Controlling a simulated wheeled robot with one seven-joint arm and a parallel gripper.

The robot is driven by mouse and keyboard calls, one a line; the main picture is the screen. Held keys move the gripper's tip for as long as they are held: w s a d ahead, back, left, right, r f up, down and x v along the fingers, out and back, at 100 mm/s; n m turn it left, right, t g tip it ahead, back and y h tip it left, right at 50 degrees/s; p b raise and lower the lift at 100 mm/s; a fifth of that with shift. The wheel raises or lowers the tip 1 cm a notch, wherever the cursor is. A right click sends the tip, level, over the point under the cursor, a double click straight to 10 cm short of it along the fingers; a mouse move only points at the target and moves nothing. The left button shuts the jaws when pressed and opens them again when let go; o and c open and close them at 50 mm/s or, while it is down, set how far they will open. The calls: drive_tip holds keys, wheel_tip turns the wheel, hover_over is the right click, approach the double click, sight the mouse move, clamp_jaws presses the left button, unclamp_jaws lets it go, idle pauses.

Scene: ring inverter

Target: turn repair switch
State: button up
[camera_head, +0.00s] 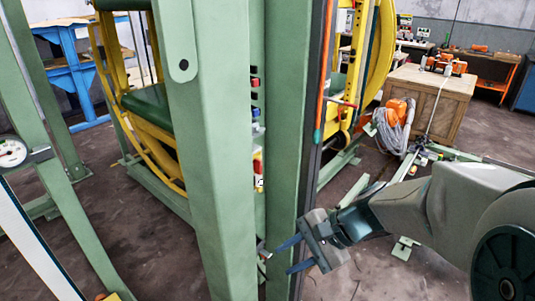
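My gripper (283,259) is low in the middle of the head view, at the right-hand green post. Its two blue fingers are spread apart and point left, with nothing visible between them. A small pale and dark part (264,251) shows in the gap between the posts, just left of the fingertips. I cannot tell whether it is the repair switch or whether the fingers touch it. Small red parts (256,166) sit higher in the same gap, partly hidden by the front post. No switch is clearly recognisable.
Two green posts, front (215,150) and right (290,150), stand close to my gripper. A yellow ring frame (115,80) stands behind them. A wooden crate (430,95) with coiled grey hose (393,132) beside it is at the right rear. Some floor (385,275) is clear below my arm.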

drive_tip(key=w+a+r+m+t+y, duration=0.1)
drive_tip(key=w+r+m+t+y, duration=0.1)
drive_tip(key=w+m+t+y, duration=0.45)
drive_tip(key=m+t+h, duration=0.1)
drive_tip(key=m+t, duration=0.3)
drive_tip(key=m, duration=0.5)
approach(261, 167)
drive_tip(key=p+x, duration=0.3)
drive_tip(key=x, duration=0.5)
drive_tip(key=shift+w+a, duration=0.15)
drive_tip(key=shift+a, duration=0.05)
clamp_jaws()
